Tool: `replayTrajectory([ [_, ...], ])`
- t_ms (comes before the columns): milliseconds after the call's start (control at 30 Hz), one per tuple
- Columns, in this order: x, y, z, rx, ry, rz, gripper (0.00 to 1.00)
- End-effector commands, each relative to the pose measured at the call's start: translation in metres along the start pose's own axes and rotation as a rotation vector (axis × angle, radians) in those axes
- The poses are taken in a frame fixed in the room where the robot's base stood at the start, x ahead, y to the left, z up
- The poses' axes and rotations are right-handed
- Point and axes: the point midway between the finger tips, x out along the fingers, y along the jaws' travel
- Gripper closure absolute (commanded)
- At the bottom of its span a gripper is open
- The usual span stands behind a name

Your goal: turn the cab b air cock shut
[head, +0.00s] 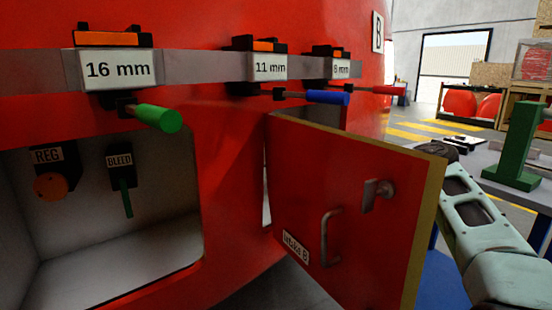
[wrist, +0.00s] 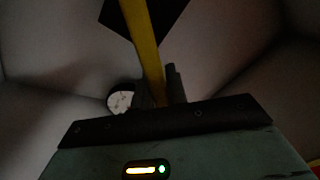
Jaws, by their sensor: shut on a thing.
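In the wrist view a long yellow handle (wrist: 143,45) runs down from a dark square fitting (wrist: 172,18) on a pale wall; it appears to be the air cock, though no label shows. My gripper (wrist: 163,88) is shut on the lower end of this handle. One dark finger shows right beside it; the other finger is hard to make out. A B plate (head: 377,32) is on the red nosecone.
A round pale gauge (wrist: 121,101) is left of the handle, inside pale compartment walls. Left of the door, an open compartment holds an orange REG knob (head: 50,186) and green BLEED lever (head: 127,196). Green (head: 158,117), blue (head: 320,97) and red (head: 388,90) handles project above.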

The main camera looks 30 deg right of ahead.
Motion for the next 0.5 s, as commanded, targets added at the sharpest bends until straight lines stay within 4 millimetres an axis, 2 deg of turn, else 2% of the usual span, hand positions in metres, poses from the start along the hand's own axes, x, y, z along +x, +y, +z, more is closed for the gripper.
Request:
replayTrajectory([
  [67, 0.000, 0.011, -0.006, 0.078, 0.002, 0.001, 1.00],
  [500, 0.000, 0.037, 0.003, 0.488, 0.002, 0.002, 1.00],
])
